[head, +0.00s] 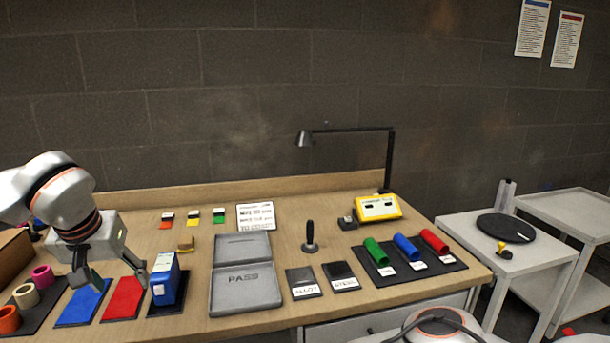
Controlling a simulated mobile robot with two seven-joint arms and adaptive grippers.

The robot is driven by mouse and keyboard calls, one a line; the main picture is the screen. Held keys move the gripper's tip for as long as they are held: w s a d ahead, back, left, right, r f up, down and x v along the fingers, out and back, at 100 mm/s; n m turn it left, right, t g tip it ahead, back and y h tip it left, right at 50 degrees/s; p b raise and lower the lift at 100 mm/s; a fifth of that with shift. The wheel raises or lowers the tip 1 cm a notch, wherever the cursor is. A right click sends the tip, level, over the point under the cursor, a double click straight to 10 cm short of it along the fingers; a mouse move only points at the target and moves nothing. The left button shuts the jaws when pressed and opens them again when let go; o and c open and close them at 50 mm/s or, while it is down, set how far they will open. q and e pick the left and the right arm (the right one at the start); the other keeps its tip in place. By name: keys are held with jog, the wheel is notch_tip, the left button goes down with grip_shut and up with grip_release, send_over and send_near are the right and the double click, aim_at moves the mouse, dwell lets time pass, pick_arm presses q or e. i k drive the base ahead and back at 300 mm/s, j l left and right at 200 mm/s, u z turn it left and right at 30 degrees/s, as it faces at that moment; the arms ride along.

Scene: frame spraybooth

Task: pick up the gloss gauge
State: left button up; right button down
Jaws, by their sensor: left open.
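A blue box-shaped device (165,281) with a pale label stands upright on a dark pad at the front left of the bench; it looks like the gloss gauge, though its label is too small to read. My left gripper (120,280) is open and empty, fingers pointing down, just left of the blue device. Its right finger is close to the device's left side; I cannot tell whether they touch. Its fingers hang over or near a blue panel (82,304) and a red panel (124,300). My right gripper is out of view.
A grey PASS case (243,290) lies open right of the device. A tan-topped block (185,244) sits behind it. Tape rolls (42,277) are at the left. A yellow instrument (378,207), lamp (391,160) and coloured cylinders (405,247) are farther right.

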aim_at(166, 272)
jog(key=k, duration=1)
